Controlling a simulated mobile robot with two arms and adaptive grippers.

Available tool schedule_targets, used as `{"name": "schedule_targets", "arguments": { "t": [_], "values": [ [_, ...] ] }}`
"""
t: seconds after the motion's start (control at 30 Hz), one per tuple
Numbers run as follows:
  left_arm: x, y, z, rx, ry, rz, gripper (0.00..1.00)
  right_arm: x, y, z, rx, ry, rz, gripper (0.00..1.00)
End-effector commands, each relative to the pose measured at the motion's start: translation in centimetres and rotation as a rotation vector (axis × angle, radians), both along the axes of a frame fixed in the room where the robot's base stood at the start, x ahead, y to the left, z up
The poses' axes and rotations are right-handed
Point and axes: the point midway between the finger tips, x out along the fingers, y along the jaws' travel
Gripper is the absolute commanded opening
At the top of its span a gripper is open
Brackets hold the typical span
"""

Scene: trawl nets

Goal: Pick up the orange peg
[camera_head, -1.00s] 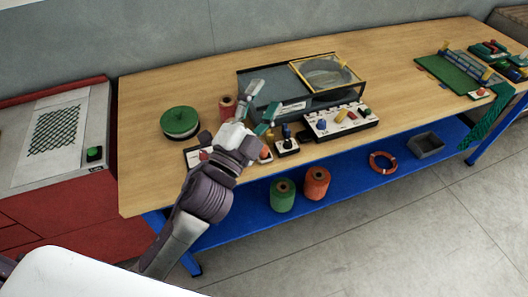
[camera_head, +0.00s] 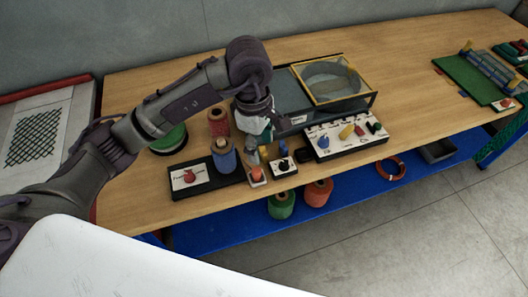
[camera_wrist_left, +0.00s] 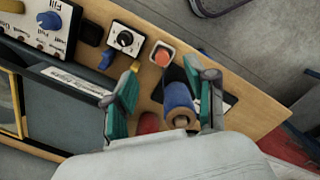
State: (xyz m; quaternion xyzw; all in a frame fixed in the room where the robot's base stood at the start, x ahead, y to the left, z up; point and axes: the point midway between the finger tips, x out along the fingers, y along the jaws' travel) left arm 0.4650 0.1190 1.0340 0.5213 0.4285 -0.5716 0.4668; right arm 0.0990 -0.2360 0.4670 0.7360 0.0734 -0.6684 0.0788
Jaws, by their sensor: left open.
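The orange round-topped piece (camera_head: 257,174), which looks like the peg, sits upright in a small pale square holder near the table's front edge. In the left wrist view the orange piece (camera_wrist_left: 162,56) shows from above, between and just beyond the fingertips. My left gripper (camera_head: 268,153) is open and points down over the table, close behind the orange piece. In the left wrist view the fingers of my left gripper (camera_wrist_left: 164,68) are spread apart with nothing gripped. My right gripper is not in view.
A blue spool (camera_head: 224,158) stands close to the left finger, on or beside a black board with a red knob (camera_head: 189,176). A small box with a black knob (camera_head: 283,166) stands right of the orange piece. A red spool (camera_head: 218,122) and a switch panel (camera_head: 345,148) are nearby.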

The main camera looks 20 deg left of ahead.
Motion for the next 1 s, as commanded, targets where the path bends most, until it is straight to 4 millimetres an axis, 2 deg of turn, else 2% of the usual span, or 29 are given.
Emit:
{"name": "schedule_targets", "arguments": {
  "t": [0.03,0.17,0.27,0.43,0.57,0.67,0.83,1.0],
  "values": [
    [0.3,1.0,0.2,0.047,-0.007,0.003,0.56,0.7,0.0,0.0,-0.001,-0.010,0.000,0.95],
    [0.5,2.0,-0.4,0.092,-0.008,0.007,0.56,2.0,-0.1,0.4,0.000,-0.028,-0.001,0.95],
    [0.4,2.0,-2.1,0.093,-0.005,0.008,0.56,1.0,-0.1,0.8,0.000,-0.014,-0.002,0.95],
    [0.3,1.9,-5.5,0.091,-0.004,0.008,0.56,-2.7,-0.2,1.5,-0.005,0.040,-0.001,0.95],
    [0.4,1.8,-7.3,0.087,-0.008,0.008,0.56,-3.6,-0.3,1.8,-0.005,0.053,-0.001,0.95],
    [0.4,1.8,-8.1,0.088,-0.009,0.007,0.56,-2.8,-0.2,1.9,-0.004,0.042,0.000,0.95],
    [0.3,1.7,-9.4,0.087,-0.004,0.008,0.56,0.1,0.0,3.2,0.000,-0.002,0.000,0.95],
    [0.4,1.5,-12.1,0.087,-0.007,0.009,0.56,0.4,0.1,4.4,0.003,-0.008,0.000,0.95]
  ]
}}
